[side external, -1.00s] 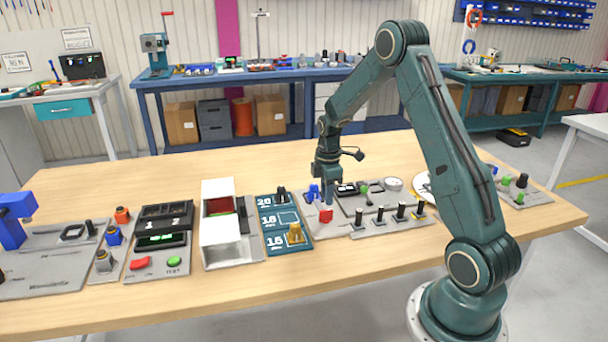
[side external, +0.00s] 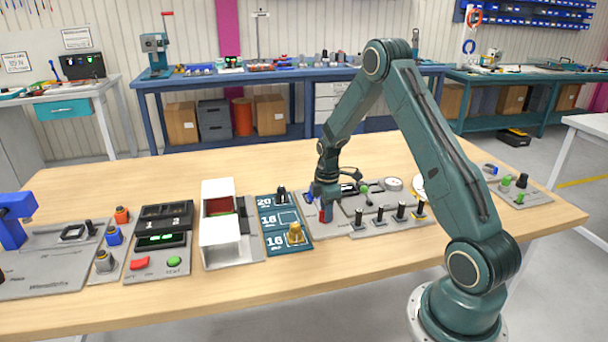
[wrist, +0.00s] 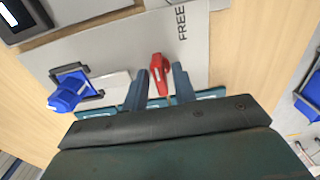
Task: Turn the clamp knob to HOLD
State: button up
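The red clamp knob (wrist: 158,74) sits on a light grey panel (wrist: 115,45). The word FREE is printed on that panel, above and right of the knob in the wrist view. No HOLD label shows. My gripper (wrist: 160,72) is open, with one finger on each side of the red knob; I cannot tell whether either finger touches it. In the side view my gripper (side external: 325,203) is low over the panel, and the red knob (side external: 326,215) is partly hidden by it.
A blue knob (wrist: 68,95) stands left of the fingers in the wrist view.

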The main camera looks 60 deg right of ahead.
grip_shut()
